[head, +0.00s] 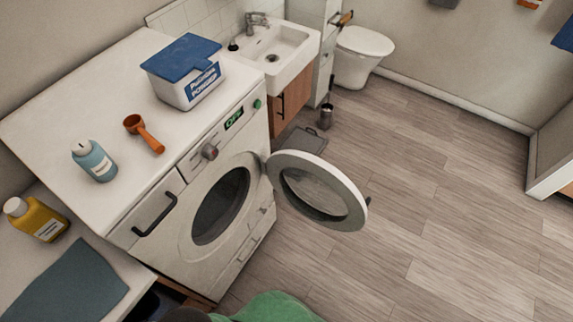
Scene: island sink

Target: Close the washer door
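The white washer (168,178) stands at the left in the head view. Its round door (345,190) is swung wide open on its hinge at the right side of the opening, and it sticks out over the floor. The dark round drum opening (220,207) is uncovered. A small dark handle shows at the door's outer right edge. Neither of my grippers is in view.
A washing powder box (185,92), an orange scoop (148,138) and a blue bottle (93,160) are on the washer top. A yellow bottle (40,220) stands at lower left. A sink (283,48) and toilet (362,48) are behind. The wooden floor (450,200) at right is clear.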

